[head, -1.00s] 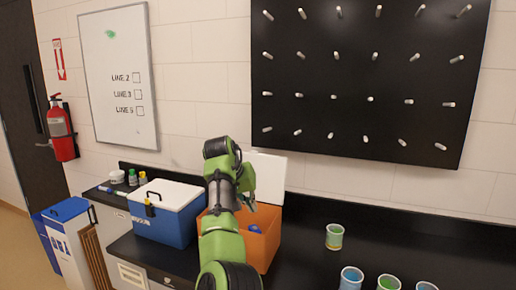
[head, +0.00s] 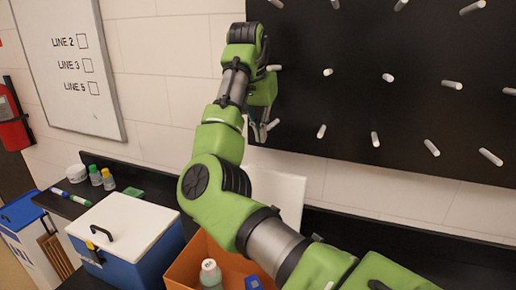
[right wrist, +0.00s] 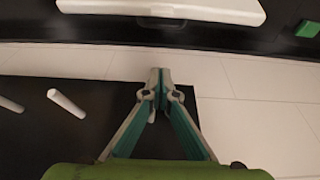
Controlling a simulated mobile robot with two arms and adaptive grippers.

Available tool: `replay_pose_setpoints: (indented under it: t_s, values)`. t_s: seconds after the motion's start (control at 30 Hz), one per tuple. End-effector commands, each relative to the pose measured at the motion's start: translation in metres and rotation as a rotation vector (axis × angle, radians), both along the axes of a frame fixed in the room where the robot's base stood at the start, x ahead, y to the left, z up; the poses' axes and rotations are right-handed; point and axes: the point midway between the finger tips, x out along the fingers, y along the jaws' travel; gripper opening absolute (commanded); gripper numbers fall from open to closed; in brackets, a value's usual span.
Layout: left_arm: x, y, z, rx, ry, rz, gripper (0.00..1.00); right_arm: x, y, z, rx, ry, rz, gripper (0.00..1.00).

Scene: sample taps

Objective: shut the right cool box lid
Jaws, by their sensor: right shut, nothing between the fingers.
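The right cool box is orange (head: 184,268) and stands open on the dark counter, partly hidden behind my right arm. Its white lid (head: 287,194) stands raised at the back of the box, near the wall. The lid's pale edge also shows at the top of the right wrist view (right wrist: 165,9). My right gripper (head: 265,129) is above the raised lid, in front of the pegboard's lower left corner, and apart from the lid. In the right wrist view its fingertips (right wrist: 158,84) are together with nothing between them. My left gripper is not in view.
A blue cool box (head: 135,250) with its white lid shut stands just left. Inside the orange box are a white-capped bottle (head: 210,274) and a blue item (head: 253,283). A black pegboard (head: 350,105) with protruding pegs hangs behind.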

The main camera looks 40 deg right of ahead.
Motion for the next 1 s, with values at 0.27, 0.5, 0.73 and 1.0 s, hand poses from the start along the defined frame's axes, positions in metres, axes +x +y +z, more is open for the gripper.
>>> replay_pose_setpoints:
  t_s: [0.27,0.5,0.73,1.0]
  values:
    - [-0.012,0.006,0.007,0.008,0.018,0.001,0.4,0.0,-0.002,-0.011,0.012,0.0,-0.006,0.0]
    - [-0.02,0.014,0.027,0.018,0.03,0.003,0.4,0.005,-0.015,-0.055,0.012,0.002,-0.006,0.0]
    - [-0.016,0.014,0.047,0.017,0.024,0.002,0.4,0.008,-0.016,-0.088,0.009,-0.004,-0.004,0.0]
    - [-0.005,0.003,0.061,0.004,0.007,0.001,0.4,-0.004,0.007,-0.09,0.01,-0.002,-0.004,0.0]
